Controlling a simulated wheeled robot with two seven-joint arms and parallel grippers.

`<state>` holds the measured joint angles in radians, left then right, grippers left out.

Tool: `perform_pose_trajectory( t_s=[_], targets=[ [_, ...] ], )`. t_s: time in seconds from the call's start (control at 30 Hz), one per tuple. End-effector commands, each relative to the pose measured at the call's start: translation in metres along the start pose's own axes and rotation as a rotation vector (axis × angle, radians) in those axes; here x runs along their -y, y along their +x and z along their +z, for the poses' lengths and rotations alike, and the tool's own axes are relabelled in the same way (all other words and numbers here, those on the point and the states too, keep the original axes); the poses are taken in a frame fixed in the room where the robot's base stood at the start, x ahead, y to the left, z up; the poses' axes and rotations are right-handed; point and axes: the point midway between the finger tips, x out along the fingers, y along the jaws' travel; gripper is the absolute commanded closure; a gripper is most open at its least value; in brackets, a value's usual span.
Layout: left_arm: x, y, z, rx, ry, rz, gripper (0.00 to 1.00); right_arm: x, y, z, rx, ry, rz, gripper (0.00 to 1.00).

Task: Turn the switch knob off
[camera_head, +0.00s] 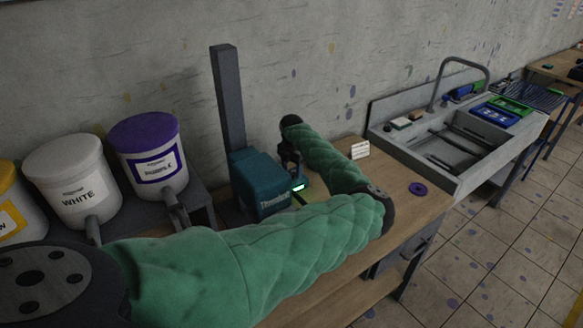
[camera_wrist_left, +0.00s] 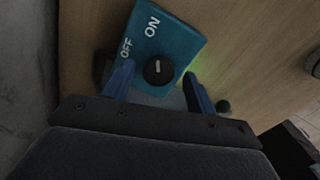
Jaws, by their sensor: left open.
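The black switch knob (camera_wrist_left: 158,72) sits on a teal panel (camera_wrist_left: 174,40) marked OFF and ON in the left wrist view. Its white line points roughly toward ON. My left gripper (camera_wrist_left: 157,74) is open, with one blue finger on each side of the knob. I cannot tell whether the fingers touch it. In the head view my left gripper (camera_head: 291,165) points down beside the teal machine (camera_head: 262,182), close to a green glow. The knob is hidden there. My right gripper is not in view.
A dark upright post (camera_head: 228,95) stands behind the machine. A small white card (camera_head: 360,149) and a purple ring (camera_head: 418,189) are on the wooden table (camera_head: 425,205). Paint buckets, including a purple-lidded one (camera_head: 147,145), stand left; a sink (camera_head: 450,150) is right.

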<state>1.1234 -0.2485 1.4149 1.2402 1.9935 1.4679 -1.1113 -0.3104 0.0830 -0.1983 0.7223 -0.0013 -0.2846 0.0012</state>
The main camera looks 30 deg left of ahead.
Motion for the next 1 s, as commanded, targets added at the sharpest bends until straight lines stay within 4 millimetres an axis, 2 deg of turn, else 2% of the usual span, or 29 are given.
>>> perform_pose_trajectory(
  t_s=[0.37, 0.47, 0.6, 0.93, 0.97, 1.0],
  targets=[
    [0.0, 0.005, 0.0, 0.0, -0.001, 0.0, 0.43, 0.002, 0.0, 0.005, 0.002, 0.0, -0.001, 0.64],
    [0.0, 0.004, 0.0, 0.0, -0.001, 0.0, 0.59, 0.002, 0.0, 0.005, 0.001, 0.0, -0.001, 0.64],
    [0.0, 0.004, 0.0, 0.0, -0.001, 0.0, 0.86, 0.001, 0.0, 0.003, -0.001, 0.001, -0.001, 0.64],
    [0.0, 0.007, 0.0, 0.0, -0.025, 0.0, 0.88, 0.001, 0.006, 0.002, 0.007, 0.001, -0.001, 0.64],
    [0.0, 0.007, 0.0, 0.0, -0.032, 0.001, 0.88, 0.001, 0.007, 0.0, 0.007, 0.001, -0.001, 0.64],
    [-0.001, 0.007, 0.0, 0.0, -0.043, 0.001, 0.88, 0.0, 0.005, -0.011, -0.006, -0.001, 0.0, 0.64]
  ],
)
